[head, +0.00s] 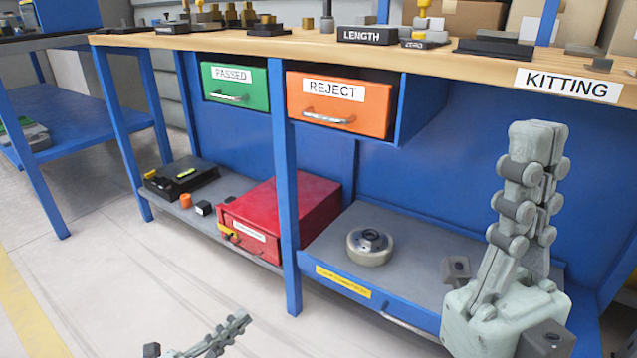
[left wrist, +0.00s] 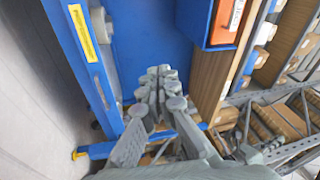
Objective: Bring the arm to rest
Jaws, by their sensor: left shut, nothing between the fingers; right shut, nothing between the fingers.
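My left gripper (head: 240,319) shows low in the head view, partly cut off by the bottom edge. It is over the pale floor in front of the bench, pointing up and right. In the left wrist view my left gripper's fingers (left wrist: 158,76) are together and hold nothing. My right gripper (head: 538,132) stands large at the right of the head view, fingers pointing up, closed and empty. It appears in front of the blue back panel and the lower shelf. Most of both arms is out of view.
The wooden bench top (head: 460,72) carries blocks and gauges. Below hang a green PASSED drawer (head: 235,87) and an orange REJECT drawer (head: 340,103), both closed. The lower shelf holds a red box (head: 290,207), a black case (head: 181,178) and a round metal part (head: 370,247). The floor (head: 150,285) is clear.

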